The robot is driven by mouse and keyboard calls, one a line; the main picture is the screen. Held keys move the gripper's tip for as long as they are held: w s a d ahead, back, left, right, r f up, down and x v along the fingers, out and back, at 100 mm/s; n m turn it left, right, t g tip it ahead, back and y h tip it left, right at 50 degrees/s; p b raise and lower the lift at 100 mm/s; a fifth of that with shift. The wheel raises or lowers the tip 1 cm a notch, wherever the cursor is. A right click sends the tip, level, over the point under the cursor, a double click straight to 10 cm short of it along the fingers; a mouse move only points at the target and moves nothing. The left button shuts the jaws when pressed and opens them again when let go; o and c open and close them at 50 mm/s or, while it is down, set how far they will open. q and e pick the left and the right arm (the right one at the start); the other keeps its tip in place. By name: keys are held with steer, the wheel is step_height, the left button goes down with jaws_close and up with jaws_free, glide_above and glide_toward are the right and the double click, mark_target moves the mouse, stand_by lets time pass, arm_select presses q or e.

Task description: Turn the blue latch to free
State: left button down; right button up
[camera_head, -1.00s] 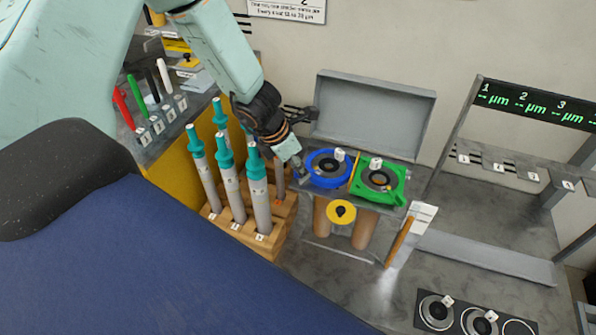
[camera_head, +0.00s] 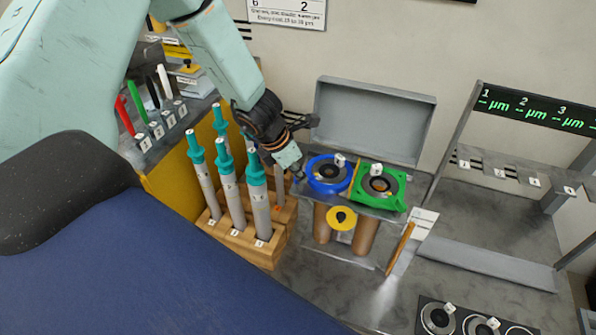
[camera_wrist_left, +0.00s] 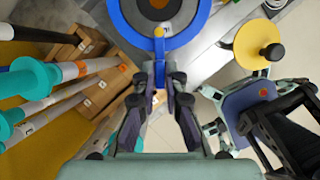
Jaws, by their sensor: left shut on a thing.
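The blue latch (camera_head: 312,184) is a round blue ring around a dark centre, on top of a small grey stand. In the left wrist view the blue ring (camera_wrist_left: 198,30) fills the top middle, and a narrow blue tab (camera_wrist_left: 159,48) points from it toward my gripper. My left gripper (camera_head: 298,172) is at the ring's left edge. In the left wrist view its two fingers (camera_wrist_left: 160,82) are shut on the tab's end. The turned angle of the latch is hard to judge. My right gripper is not in view.
A green square latch (camera_head: 395,201) sits just right of the blue one. Teal-topped rods (camera_head: 229,188) stand in a wooden rack (camera_head: 222,233) close to my left gripper. A yellow disc (camera_head: 333,226) is at the stand's front. A grey panel (camera_head: 375,115) rises behind.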

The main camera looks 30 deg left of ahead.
arm_select(q)
steer(key=shift+r+m+p, duration=0.15)
steer(key=shift+m+p, duration=0.25)
steer(key=shift+p, duration=0.3)
steer(key=m+p, duration=0.2)
steer(key=m+g+h+p, duration=0.1)
steer(key=p, duration=0.2)
steer(key=shift+w+a+r+m, duration=0.1)
steer(key=shift+a+m, duration=0.05)
steer(key=shift+m, duration=0.25)
steer(key=shift+m+h+p, duration=0.3)
steer(key=shift+m+p, duration=0.1)
steer(key=shift+p, duration=0.05)
steer(key=shift+w+m+g+p, duration=0.1)
steer(key=shift+m+g+p, duration=0.4)
steer(key=shift+m, duration=0.6)
steer(key=shift+f+m+g+h, duration=0.2)
steer(key=shift+m+g+h, duration=0.2)
steer(key=shift+m, duration=0.8)
steer(key=shift+w, duration=0.1)
steer(key=c, duration=1.4)
jaws_free()
